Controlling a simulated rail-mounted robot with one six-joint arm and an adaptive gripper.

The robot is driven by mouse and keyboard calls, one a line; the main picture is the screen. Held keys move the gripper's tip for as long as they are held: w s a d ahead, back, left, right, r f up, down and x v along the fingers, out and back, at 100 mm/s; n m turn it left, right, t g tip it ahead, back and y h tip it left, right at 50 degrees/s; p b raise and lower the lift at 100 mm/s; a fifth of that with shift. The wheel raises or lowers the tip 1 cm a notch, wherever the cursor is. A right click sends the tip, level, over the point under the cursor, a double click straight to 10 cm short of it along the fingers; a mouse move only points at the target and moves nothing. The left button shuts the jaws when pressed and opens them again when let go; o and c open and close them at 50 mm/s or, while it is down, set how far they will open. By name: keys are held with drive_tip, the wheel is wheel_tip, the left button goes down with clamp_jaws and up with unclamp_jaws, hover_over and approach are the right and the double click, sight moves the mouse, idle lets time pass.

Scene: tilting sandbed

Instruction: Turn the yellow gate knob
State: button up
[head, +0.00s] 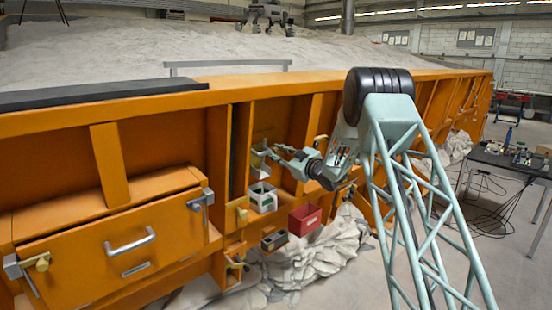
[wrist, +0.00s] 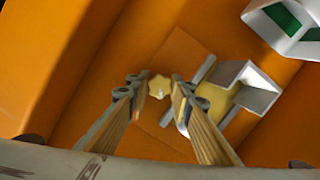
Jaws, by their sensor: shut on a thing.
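The yellow gate knob (wrist: 159,87) is small and star-shaped. It shows in the middle of the wrist view against an orange panel. My gripper (wrist: 158,80) has one finger on each side of the knob and is shut on it. In the head view my gripper (head: 264,152) reaches left into a recess of the orange wall (head: 170,135), above a white and green box. I cannot make out the knob between the fingers there.
The white and green box (head: 263,198) sits just below my gripper; it also shows in the wrist view (wrist: 288,22). A grey metal bracket (wrist: 248,88) stands right of the fingers. A red bin (head: 304,220) and a small grey box (head: 274,240) are lower down.

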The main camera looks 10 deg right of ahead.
drive_tip(key=shift+f+n+t+h+b, duration=0.25)
drive_tip(key=shift+n+b, duration=0.85)
drive_tip(key=shift+b, duration=0.8)
drive_tip(key=shift+r+n+b, duration=0.1)
drive_tip(key=shift+n+b, duration=0.75)
drive_tip(key=shift+n, duration=0.05)
drive_tip(key=n, duration=0.2)
drive_tip(key=n+t, duration=0.1)
drive_tip(key=n, duration=0.2)
drive_tip(key=shift+t+h+b, duration=0.25)
drive_tip(key=shift+b, duration=0.05)
drive_tip(key=n+t, duration=0.1)
drive_tip(key=n, duration=0.5)
drive_tip(key=n+y, duration=0.1)
drive_tip(key=n, duration=0.5)
drive_tip(key=shift+n+y, duration=0.3)
drive_tip(key=shift+y, duration=0.1)
drive_tip(key=o, duration=0.6)
